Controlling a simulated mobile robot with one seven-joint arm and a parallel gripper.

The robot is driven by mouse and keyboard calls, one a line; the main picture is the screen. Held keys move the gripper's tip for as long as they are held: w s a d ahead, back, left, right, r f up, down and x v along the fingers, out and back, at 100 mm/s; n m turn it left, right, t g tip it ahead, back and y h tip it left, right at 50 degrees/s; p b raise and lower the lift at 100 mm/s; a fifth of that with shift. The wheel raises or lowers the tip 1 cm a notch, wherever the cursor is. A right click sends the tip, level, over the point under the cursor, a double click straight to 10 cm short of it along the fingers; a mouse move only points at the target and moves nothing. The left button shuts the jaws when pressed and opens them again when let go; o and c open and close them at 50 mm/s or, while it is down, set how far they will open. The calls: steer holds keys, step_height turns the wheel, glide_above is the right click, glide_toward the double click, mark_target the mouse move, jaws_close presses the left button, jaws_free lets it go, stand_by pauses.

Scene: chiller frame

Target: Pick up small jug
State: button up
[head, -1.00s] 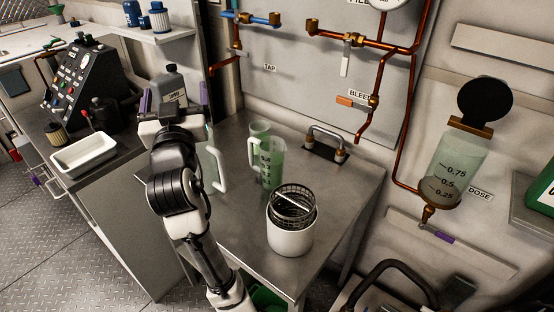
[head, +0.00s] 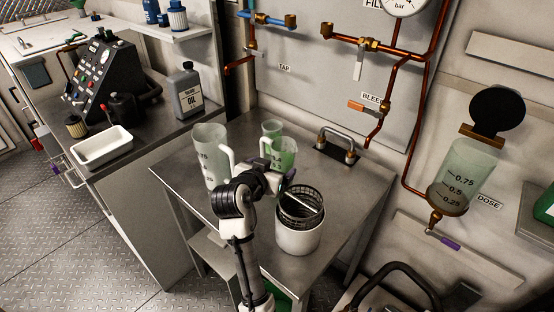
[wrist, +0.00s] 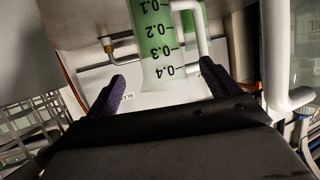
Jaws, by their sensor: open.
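The small jug (head: 285,158) is pale green and see-through, with a dark scale and a white handle. It stands on the steel table (head: 185,180), partly hidden behind my gripper (head: 277,180) in the head view.
A larger clear jug (head: 206,158) stands to the left, its handle close to my arm. A white pot (head: 298,238) with a mesh basket (head: 301,207) stands at the front right. A metal handle fitting (head: 337,146) is behind on the table. Copper pipes run along the wall.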

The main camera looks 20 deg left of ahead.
mark_target(278, 161)
steer(key=shift+w, duration=0.55)
steer(key=p+x, duration=0.2)
steer(key=x, duration=0.4)
steer(key=shift+w+f, duration=0.2)
steer(key=shift+c, duration=0.3)
steer(key=c, duration=1.2)
steer(key=shift+c, duration=0.3)
steer(key=shift+r, duration=0.2)
